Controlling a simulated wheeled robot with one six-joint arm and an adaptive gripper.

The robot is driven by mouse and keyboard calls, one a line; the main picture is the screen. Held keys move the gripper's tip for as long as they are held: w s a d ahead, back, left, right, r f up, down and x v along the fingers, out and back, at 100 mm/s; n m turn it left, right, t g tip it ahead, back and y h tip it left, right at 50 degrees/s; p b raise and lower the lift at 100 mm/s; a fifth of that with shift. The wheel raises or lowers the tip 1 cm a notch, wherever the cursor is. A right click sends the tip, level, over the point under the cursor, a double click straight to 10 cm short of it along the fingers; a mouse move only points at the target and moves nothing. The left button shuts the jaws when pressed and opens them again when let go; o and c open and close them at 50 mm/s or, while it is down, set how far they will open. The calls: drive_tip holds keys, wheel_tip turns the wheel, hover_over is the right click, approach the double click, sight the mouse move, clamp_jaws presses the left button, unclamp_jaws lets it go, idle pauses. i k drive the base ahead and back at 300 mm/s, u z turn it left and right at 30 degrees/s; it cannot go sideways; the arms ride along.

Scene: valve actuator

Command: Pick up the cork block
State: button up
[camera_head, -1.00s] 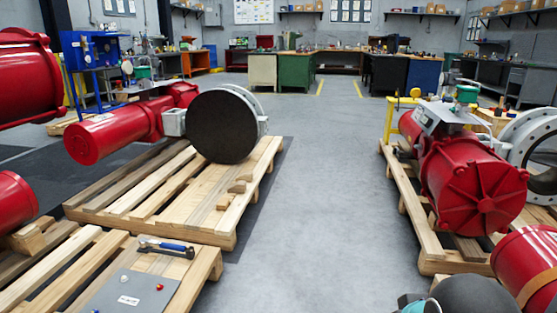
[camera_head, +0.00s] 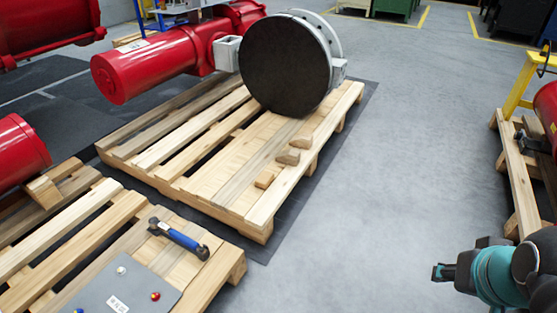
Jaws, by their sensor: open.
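Three small tan blocks lie in a row on the right part of the far pallet, below the black disc: a near one (camera_head: 264,180), a middle one (camera_head: 288,157) and a far one (camera_head: 302,142). I cannot tell which is the cork block, as they look alike at this size. My gripper (camera_head: 438,272) shows at the lower right in the head view, dark and seen small, pointing left. It is open and holds nothing that I can see. It is well apart from the blocks, over the floor to the right of the pallets.
The far pallet (camera_head: 215,185) bears a red actuator (camera_head: 150,72) with a large black disc (camera_head: 288,66). The near pallet (camera_head: 120,240) holds a blue-handled tool (camera_head: 180,239) and a grey panel (camera_head: 120,285). Clear grey floor (camera_head: 400,130) lies between these and a pallet at the right (camera_head: 518,185).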

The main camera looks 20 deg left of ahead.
sight(265, 180)
drive_tip(key=i, duration=2.65)
drive_tip(key=u, duration=2.2)
